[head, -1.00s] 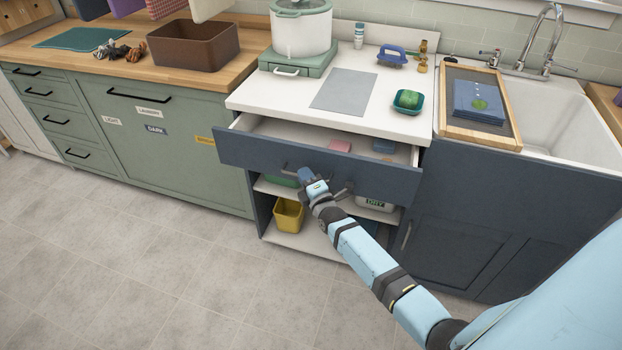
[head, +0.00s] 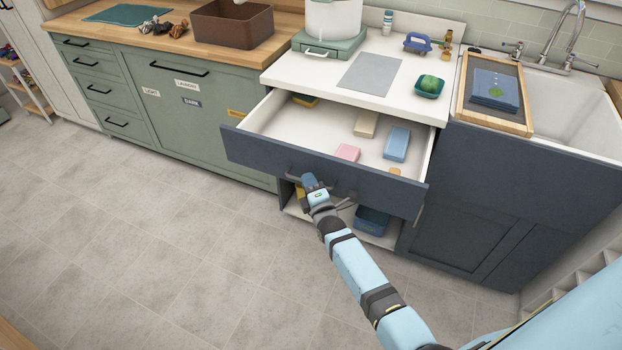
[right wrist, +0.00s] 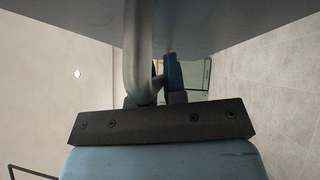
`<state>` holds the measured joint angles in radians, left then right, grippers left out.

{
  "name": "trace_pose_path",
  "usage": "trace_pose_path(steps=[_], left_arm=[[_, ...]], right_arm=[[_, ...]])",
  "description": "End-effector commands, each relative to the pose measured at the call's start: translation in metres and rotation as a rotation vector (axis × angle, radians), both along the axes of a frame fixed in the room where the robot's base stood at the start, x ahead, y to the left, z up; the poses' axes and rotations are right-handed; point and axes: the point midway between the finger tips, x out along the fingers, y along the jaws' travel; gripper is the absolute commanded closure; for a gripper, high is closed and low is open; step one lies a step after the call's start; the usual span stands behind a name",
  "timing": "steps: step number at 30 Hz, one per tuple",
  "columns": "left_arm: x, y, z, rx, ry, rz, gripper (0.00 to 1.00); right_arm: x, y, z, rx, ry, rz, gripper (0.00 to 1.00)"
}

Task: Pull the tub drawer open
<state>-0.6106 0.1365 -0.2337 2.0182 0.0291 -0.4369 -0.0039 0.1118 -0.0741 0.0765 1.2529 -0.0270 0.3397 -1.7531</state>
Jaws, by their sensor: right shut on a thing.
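The dark blue drawer (head: 385,190) under the white counter stands well out of its cabinet, its white inside showing. In it lie a pink block (head: 347,153), a blue block (head: 397,144), a beige block (head: 366,123) and a small yellow item (head: 305,100) at the back left. My right gripper (head: 314,187) is at the drawer front, shut on its handle. In the right wrist view the grey bar handle (right wrist: 138,45) runs down between the fingers, under the dark drawer front. My left gripper is not in view.
The open shelf below holds a blue tub (head: 372,220) and a partly hidden yellow bin. A green drawer cabinet (head: 190,110) stands on the left, a sink (head: 560,110) on the right. The tiled floor (head: 190,260) in front is clear.

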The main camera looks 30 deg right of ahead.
Motion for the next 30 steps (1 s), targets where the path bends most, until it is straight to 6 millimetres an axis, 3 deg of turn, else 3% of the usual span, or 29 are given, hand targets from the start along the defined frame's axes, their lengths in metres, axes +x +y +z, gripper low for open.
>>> trace_pose_path(steps=[17,18,21,30], left_arm=[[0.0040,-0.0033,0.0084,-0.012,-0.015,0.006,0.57],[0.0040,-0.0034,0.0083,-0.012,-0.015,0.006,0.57],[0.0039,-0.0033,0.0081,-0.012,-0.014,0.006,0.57],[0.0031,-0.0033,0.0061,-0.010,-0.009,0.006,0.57]], right_arm=[[-0.0006,0.0000,0.0006,-0.001,-0.001,-0.002,1.00],[-0.0006,0.0000,0.0005,-0.001,-0.001,-0.002,0.86],[-0.0005,0.0000,0.0006,-0.001,-0.001,-0.002,0.63],[-0.0006,0.0001,0.0005,-0.001,-0.001,-0.001,0.63]])
